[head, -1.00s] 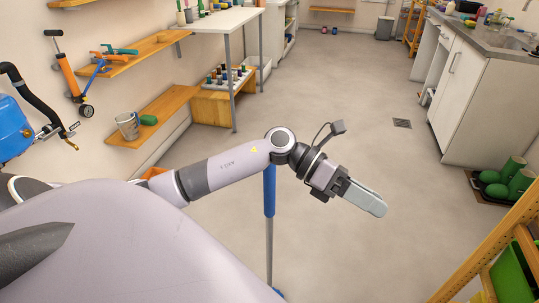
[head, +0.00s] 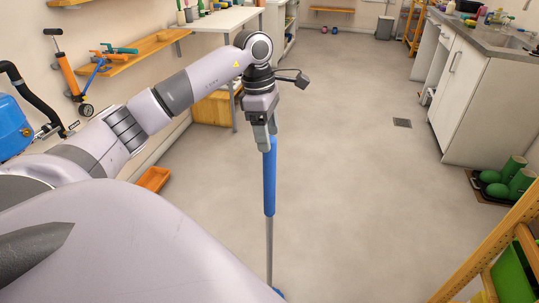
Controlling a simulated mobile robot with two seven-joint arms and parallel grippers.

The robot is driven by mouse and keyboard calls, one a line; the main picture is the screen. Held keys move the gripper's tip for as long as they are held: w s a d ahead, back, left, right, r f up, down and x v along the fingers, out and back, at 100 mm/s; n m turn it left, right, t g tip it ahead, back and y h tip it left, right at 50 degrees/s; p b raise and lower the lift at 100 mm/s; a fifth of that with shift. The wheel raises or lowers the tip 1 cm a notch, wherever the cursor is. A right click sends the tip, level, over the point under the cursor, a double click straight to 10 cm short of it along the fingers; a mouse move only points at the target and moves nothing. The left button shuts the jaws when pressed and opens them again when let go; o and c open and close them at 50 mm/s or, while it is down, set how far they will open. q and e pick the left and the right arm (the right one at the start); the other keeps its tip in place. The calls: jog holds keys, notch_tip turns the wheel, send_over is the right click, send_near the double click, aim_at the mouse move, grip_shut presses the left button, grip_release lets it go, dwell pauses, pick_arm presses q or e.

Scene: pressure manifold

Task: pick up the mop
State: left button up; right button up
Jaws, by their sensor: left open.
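The mop stands upright in the middle of the head view. Its blue grip (head: 269,182) tops a thin grey pole, and a bit of blue shows at the bottom, mostly hidden by my own body. My left gripper (head: 265,143) points down at the top end of the blue grip. Its jaws are open, with the fingers overlapping the upper end of the grip in the picture; I cannot tell whether they touch it. My right gripper is not in view.
An orange tray (head: 153,179) lies on the floor at left. Wooden wall shelves and a white table (head: 222,19) stand behind my left arm. The middle floor is clear.

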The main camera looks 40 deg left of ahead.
aim_at(269, 158)
pick_arm(q)
jog(key=f, duration=0.5)
jog(key=shift+w+d+p, duration=0.1)
jog(key=shift+d+p, duration=0.1)
jog(key=shift+p, duration=0.15)
jog(key=shift+c, duration=0.3)
jog(key=c, duration=1)
jog(key=shift+r, duration=0.1)
jog(key=shift+c, duration=0.5)
jog(key=shift+r, duration=0.1)
